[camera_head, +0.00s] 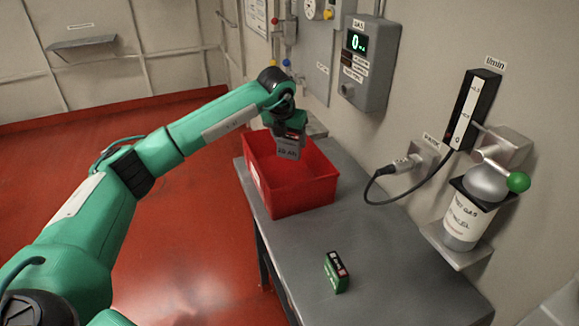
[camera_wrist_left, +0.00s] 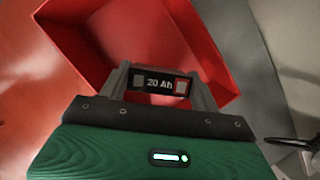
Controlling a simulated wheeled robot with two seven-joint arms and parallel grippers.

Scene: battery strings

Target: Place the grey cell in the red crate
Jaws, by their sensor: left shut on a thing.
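The grey cell (camera_head: 288,152) is held by my left gripper (camera_head: 290,136) above the red crate (camera_head: 304,194) in the head view. The cell's top, marked "20 Ah" (camera_wrist_left: 160,83), shows between the two fingers in the left wrist view. The red crate (camera_wrist_left: 85,55) lies under and beyond the gripper there, and its visible floor is empty. Whether the cell's bottom touches the crate is hard to tell. My right gripper is in neither view.
A green cell (camera_head: 336,272) with a dark top stands on the grey bench (camera_head: 390,285), in front of the crate. A wall gauge box (camera_head: 370,62), a black cable (camera_head: 412,197) and a bottle with a green knob (camera_head: 470,212) line the right wall. The bench between crate and green cell is clear.

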